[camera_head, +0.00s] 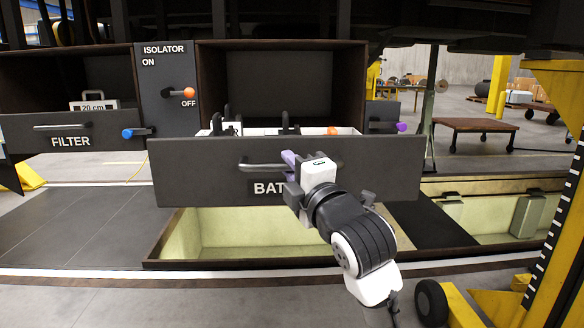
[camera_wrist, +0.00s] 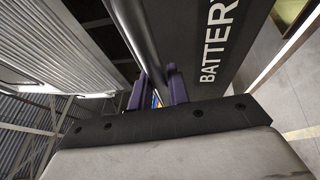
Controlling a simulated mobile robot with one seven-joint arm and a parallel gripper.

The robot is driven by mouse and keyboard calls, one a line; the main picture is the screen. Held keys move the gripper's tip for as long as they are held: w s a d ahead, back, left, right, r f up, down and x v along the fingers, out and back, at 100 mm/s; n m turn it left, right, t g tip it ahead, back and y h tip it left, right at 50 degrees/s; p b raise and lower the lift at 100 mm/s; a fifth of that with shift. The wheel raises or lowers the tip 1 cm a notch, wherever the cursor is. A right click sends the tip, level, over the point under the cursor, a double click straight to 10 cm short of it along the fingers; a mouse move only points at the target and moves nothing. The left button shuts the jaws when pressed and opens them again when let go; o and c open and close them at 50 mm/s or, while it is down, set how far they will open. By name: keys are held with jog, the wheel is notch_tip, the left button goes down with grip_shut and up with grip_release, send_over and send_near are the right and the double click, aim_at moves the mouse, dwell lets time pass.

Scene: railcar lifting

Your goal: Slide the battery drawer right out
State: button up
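The battery drawer (camera_head: 220,185) has a dark front lettered BATTERY, partly hidden by my gripper. It stands out in front of its compartment, with its white inner rim and some contents showing behind the front. Its grey bar handle (camera_head: 262,167) is on the front's upper middle. My gripper (camera_head: 290,160) is at the right part of this handle. In the wrist view the purple fingers (camera_wrist: 158,90) lie on both sides of the handle bar (camera_wrist: 133,35) and appear closed on it. The lettering BATTERY also shows beside them on the drawer front (camera_wrist: 222,40).
An open pit (camera_head: 250,232) with pale walls lies under the drawer. The filter drawer (camera_head: 100,133) and isolator panel (camera_head: 168,75), its orange knob near OFF, are left. Blue (camera_head: 128,134) and purple (camera_head: 401,127) knobs flank the drawer. A yellow post (camera_head: 560,220) stands at right.

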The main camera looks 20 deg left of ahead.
jog(key=o, duration=0.3)
jog(key=shift+o, duration=0.2)
jog(key=b+v, duration=0.2)
jog(key=v, duration=1.2)
jog(key=shift+b, duration=0.4)
